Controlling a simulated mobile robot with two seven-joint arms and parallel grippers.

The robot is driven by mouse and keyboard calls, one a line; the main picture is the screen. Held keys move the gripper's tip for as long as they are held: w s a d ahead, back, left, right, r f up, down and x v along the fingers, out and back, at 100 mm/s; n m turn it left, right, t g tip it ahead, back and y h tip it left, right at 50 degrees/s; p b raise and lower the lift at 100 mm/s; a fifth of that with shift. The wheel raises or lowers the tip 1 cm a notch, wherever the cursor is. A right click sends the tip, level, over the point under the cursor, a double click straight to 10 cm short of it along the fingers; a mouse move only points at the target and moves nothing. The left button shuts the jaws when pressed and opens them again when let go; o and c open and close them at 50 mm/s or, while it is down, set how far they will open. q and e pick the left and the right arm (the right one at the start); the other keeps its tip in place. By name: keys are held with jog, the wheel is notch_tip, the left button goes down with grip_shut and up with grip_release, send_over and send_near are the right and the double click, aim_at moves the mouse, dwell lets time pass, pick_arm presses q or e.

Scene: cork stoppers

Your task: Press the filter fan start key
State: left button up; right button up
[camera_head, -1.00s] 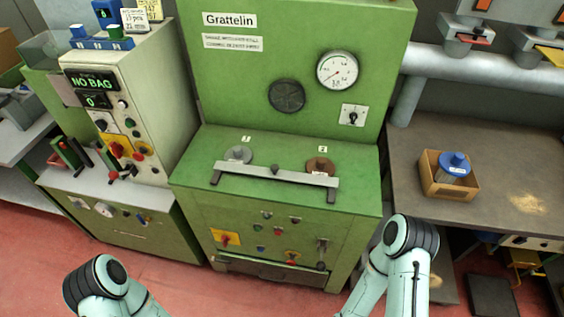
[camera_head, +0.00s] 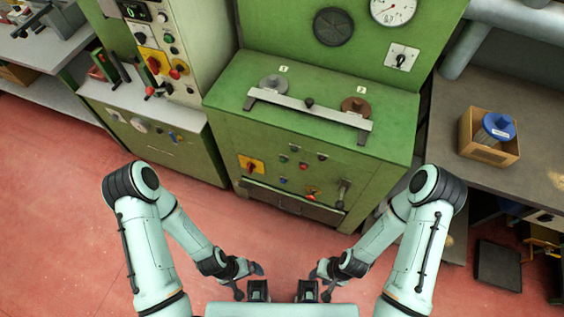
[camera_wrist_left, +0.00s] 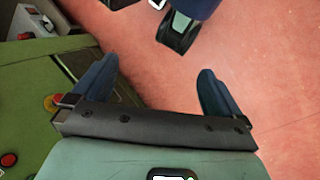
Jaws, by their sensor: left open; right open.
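No readable label marks a filter fan start key in these views. Small green, red and black controls (camera_head: 283,179) sit on the front of the green middle machine (camera_head: 240,110). More buttons (camera_head: 168,38) are on the pale cabinet at the left.
A bar (camera_head: 308,115) crosses the green machine's top. A bench at the right holds a cardboard box (camera_head: 468,147) with a blue-lidded container (camera_head: 498,125). A dark flat object (camera_head: 498,265) lies below the bench. The red floor (camera_head: 70,190) is open between me and the machines.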

pick_arm(q)
grip_shut()
dwell(1.5)
